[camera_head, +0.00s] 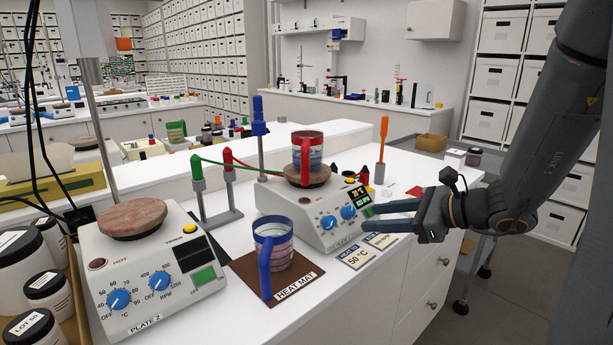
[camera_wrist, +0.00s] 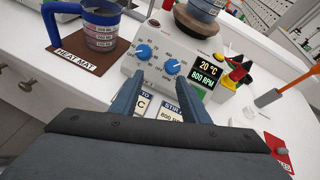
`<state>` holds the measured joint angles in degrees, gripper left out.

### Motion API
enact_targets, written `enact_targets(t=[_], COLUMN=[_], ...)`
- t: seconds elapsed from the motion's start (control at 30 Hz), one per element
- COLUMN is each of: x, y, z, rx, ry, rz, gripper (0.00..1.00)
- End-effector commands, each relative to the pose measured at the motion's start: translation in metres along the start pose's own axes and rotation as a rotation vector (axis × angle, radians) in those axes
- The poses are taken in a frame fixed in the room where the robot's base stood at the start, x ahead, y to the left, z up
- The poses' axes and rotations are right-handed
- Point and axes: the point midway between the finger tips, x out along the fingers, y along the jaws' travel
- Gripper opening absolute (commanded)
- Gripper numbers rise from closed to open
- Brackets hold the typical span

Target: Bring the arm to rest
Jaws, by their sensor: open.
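My gripper (camera_head: 367,217) is open and empty, in front of the right-hand stirring plate (camera_head: 318,222) in the head view. Its two fingers point at the plate's front panel; I cannot tell whether a fingertip touches it. In the wrist view, my gripper (camera_wrist: 160,90) has a clear gap between its fingers. The plate's display (camera_wrist: 207,70) reads 20 °C and 800 RPM. A clear beaker with a red handle (camera_head: 306,152) stands upright on this plate's round top. A beaker with a blue handle (camera_head: 272,243) stands upright on the brown heat mat (camera_head: 298,285).
Plate 2 (camera_head: 150,270) stands at the left with a bare round top (camera_head: 133,218). Two printed cards (camera_head: 357,257) lie below my fingers. Green and red stands (camera_head: 215,190) and an orange-handled tool (camera_head: 383,145) stand nearby. Open floor lies right of the bench.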

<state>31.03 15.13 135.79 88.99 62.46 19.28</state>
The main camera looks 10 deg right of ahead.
Motion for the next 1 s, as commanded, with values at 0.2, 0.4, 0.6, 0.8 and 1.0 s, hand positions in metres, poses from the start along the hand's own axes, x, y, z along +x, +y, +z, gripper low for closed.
enact_targets(t=[0.2, 0.4, 0.6, 0.8, 1.0], x=[0.015, -0.005, -0.033, -0.044, -0.045], y=[0.104, 0.173, 0.197, 0.189, 0.184], z=[-0.021, -0.058, -0.089, -0.1, -0.1], rx=[-0.343, -0.778, -1.285, -1.7, -1.858], ry=[0.172, 0.312, 0.391, 0.402, 0.394], rz=[0.355, 0.699, 1.014, 1.216, 1.285], gripper=[0.42, 0.42, 0.42, 0.42, 0.42])
